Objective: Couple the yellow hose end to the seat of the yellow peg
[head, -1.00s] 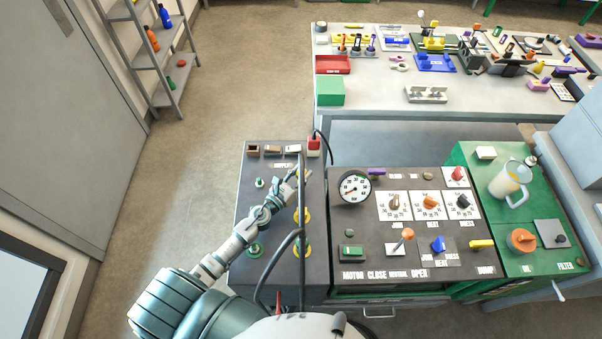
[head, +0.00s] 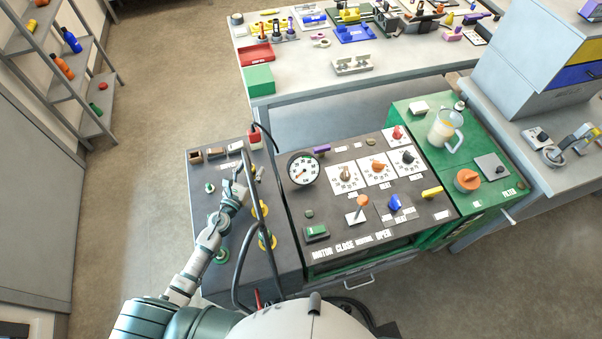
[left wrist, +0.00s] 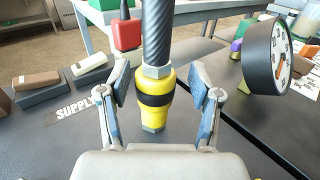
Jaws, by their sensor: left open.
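My left gripper (head: 240,182) is open above the dark panel. In the left wrist view its two fingers (left wrist: 160,108) stand on either side of a yellow hose end (left wrist: 155,112). The hose end has a black band and metal nuts, and a dark braided hose (left wrist: 157,30) rises from it. The hose end is upright, with visible gaps to both fingers. I cannot tell which is the peg. My right gripper is out of view.
A round gauge (left wrist: 268,56) stands close on the right of the wrist view. A red block (left wrist: 127,34) is behind, with brown and white switches (left wrist: 89,65) to the left. A dark hose loop (head: 240,265) crosses the panel's front. The control console (head: 350,220) is to the right.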

